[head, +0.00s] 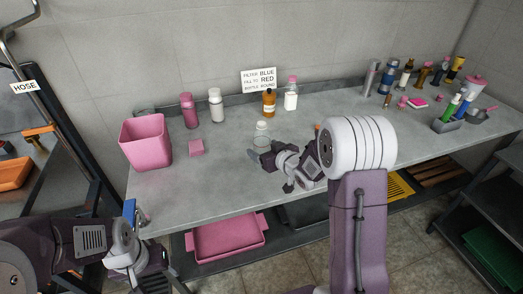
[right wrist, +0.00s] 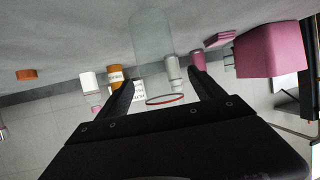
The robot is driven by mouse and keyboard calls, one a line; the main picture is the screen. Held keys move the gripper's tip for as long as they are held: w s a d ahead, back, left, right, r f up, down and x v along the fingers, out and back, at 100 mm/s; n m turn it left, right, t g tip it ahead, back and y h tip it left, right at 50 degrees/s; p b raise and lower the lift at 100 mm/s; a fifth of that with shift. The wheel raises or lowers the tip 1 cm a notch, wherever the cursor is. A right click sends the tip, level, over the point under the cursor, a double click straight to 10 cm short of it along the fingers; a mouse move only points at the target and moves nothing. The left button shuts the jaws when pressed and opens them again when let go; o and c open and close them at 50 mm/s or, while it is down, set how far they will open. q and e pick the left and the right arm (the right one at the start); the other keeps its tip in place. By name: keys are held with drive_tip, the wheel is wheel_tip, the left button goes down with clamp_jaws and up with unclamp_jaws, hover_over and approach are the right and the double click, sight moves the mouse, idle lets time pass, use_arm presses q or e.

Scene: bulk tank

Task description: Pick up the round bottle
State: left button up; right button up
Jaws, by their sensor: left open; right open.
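A clear, round-bodied bottle (head: 261,131) stands on the grey bench near the middle in the head view. In the right wrist view the clear bottle (right wrist: 152,38) shows upside down, with a red ring (right wrist: 165,99) near the gripper. My right gripper (head: 268,158) is open, just in front of the bottle. In the right wrist view its two fingers (right wrist: 163,76) lie on either side of the bottle's line, with gaps visible. Contact cannot be told. My left gripper (head: 150,262) is low at the left, off the bench front, its fingertips partly hidden.
Behind are a pink bottle (head: 189,111), white bottle (head: 216,106), amber bottle (head: 269,104) and pink-capped bottle (head: 291,95). Several bottles crowd the right end.

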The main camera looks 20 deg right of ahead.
drive_tip(key=x, duration=0.5)
drive_tip(key=shift+a+r, duration=0.1)
drive_tip(key=shift+r, duration=0.1)
drive_tip(key=c, duration=1.4)
wheel_tip(320, 180, up, 10)
drive_tip(key=p, duration=0.3)
drive_tip(key=shift+c, duration=0.2)
